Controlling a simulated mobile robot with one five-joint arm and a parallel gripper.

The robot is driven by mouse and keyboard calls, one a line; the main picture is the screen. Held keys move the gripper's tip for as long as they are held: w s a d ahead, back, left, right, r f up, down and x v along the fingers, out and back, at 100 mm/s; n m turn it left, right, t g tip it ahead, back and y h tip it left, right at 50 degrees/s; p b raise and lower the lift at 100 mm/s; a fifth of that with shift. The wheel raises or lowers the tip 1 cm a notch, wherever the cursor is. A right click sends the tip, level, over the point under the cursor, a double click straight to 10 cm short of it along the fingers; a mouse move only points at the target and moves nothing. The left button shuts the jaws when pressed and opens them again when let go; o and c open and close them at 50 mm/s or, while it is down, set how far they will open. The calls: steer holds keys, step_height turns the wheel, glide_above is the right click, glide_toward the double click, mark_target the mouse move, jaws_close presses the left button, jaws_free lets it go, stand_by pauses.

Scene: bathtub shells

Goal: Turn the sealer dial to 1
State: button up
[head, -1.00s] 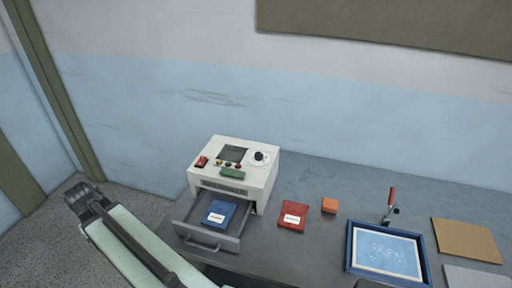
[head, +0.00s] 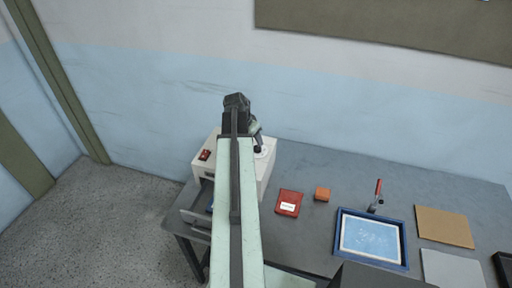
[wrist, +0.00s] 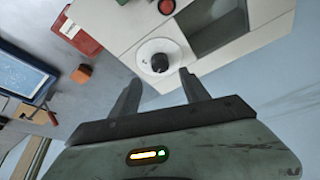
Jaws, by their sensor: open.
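The sealer is a white box (head: 268,170) at the table's left end, largely hidden behind my arm in the head view. Its dial, a white disc with a black knob, shows clearly in the wrist view (wrist: 160,62), beside a dark screen (wrist: 215,20). In the head view only part of the dial's white disc (head: 265,153) shows beside my gripper (head: 257,145). In the wrist view my gripper (wrist: 161,78) is open, its two fingers apart and pointing at the dial, with the knob between and just beyond the tips. Nothing is held. Contact cannot be told.
The sealer's drawer (head: 194,219) stands open, partly behind my arm. A red packet (head: 289,202), an orange block (head: 322,194), a blue-framed tray (head: 371,265), a red-handled tool (head: 377,194) and a brown board (head: 445,226) lie to the right on the grey table (head: 400,185).

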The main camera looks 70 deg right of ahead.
mark_target(257, 147)
steer(key=b+x, duration=0.5)
steer(key=x, duration=0.2)
steer(key=shift+a+f+b, duration=0.1)
steer(key=shift+b, duration=0.25)
steer(key=shift+a, duration=0.1)
jaws_close()
